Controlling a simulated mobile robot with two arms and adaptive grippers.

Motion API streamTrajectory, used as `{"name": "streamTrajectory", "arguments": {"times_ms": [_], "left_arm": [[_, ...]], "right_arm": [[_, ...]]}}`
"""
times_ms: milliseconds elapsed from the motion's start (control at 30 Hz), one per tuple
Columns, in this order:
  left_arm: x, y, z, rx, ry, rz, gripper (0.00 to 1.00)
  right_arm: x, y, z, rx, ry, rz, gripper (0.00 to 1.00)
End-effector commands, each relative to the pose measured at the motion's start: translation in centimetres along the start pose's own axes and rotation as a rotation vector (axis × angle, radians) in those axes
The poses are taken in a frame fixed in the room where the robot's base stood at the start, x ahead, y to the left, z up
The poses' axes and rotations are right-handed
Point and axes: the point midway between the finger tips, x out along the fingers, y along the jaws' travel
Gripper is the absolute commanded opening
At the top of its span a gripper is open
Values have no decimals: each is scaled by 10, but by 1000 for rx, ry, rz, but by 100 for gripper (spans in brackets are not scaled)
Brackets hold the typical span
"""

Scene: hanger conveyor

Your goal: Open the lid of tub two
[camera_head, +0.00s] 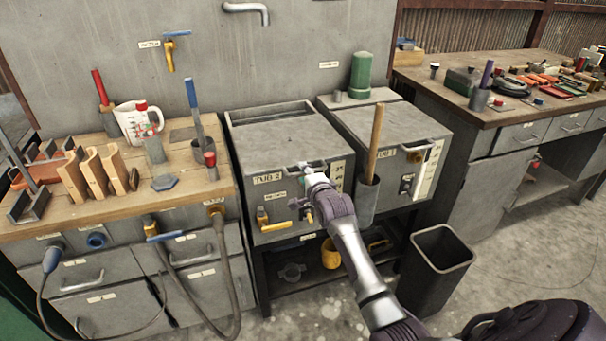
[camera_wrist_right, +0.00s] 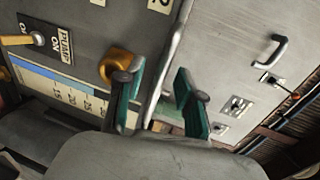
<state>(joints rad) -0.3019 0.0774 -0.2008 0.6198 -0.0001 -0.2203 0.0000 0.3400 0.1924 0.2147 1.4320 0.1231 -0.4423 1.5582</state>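Tub two (camera_head: 285,225) is a grey metal tub marked "TUB 2" on its front. Its flat grey lid (camera_head: 275,138) lies level on top. My right gripper (camera_head: 312,172) is at the front of the tub, right of the label, and hides part of the front edge. In the right wrist view the two teal-padded fingers (camera_wrist_right: 158,100) stand apart, with a pale metal edge beyond the gap. A copper-coloured knob (camera_wrist_right: 117,66) sits beside the left finger, partly covered by it; I cannot tell whether they touch. My left gripper is out of view.
Tub one (camera_head: 395,145) stands to the right, with a wooden-handled tool in a grey holder (camera_head: 367,200) in front. A dark bin (camera_head: 437,262) stands on the floor. A wooden-topped bench (camera_head: 120,205) is at the left. A pump switch (camera_wrist_right: 38,38) shows in the wrist view.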

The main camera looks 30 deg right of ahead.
Motion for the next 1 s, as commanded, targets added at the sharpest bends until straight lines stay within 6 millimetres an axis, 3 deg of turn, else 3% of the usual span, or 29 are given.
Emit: {"name": "streamTrajectory", "arguments": {"times_ms": [133, 433, 667, 1000], "left_arm": [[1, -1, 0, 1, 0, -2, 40], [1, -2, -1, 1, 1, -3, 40], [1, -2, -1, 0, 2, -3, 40], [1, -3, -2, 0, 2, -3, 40]], "right_arm": [[10, 0, 0, 0, 0, 0, 37], [12, 0, 0, 0, 0, 0, 37], [12, 0, 0, 0, 0, 0, 0], [12, 0, 0, 0, 0, 0, 0]]}}
